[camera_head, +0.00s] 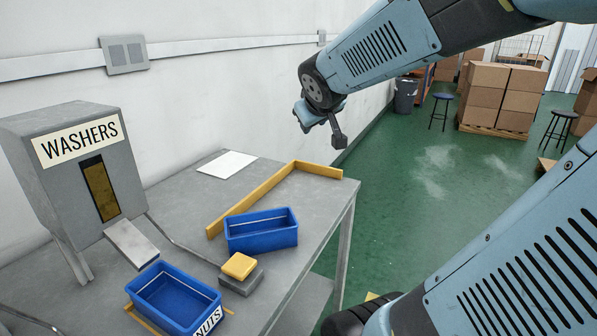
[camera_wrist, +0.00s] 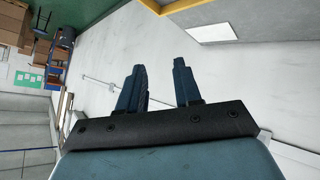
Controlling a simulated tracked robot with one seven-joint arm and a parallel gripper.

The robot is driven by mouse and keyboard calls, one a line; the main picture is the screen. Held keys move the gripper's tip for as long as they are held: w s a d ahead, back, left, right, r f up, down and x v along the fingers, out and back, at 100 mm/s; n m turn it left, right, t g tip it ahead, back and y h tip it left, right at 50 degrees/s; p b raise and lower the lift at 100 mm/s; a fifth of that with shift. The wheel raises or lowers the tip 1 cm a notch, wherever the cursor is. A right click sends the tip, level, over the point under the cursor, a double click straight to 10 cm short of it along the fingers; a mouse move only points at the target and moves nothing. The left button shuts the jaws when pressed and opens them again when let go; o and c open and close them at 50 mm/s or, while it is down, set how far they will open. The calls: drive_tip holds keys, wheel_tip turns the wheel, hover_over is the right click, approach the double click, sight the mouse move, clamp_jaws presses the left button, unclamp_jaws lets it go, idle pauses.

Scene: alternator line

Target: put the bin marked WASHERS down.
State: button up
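My gripper (camera_head: 333,132) is raised beyond the far end of the bench, in front of the white wall. In the wrist view its two fingers (camera_wrist: 158,70) stand apart with nothing between them. A blue bin (camera_head: 262,237) sits on the bench near the yellow edging, with no label visible on the sides I see. A second blue bin (camera_head: 172,300), marked NUTS on its right end, sits at the front beneath the dispenser chute. No bin with a readable WASHERS label shows; that word is on the grey dispenser (camera_head: 78,160). My gripper is well apart from both bins.
The grey bench (camera_head: 185,195) has an L-shaped yellow edging (camera_head: 262,200) and a white sheet (camera_head: 227,164). A yellow-topped block (camera_head: 239,267) lies between the bins. Stools and stacked cartons (camera_head: 501,95) stand across the green floor.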

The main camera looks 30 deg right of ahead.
drive_tip(key=s+a+f+g+y, duration=0.1)
drive_tip(key=s+a+g, duration=0.1)
drive_tip(key=s+a, duration=0.3)
drive_tip(key=s+a+f+m+g+y, duration=0.1)
drive_tip(key=s+a, duration=0.4)
drive_tip(key=s, duration=0.5)
drive_tip(key=shift+s+f+m+g+y, duration=0.3)
drive_tip(key=shift+f+g+y, duration=0.3)
drive_tip(key=shift+f+y, duration=0.2)
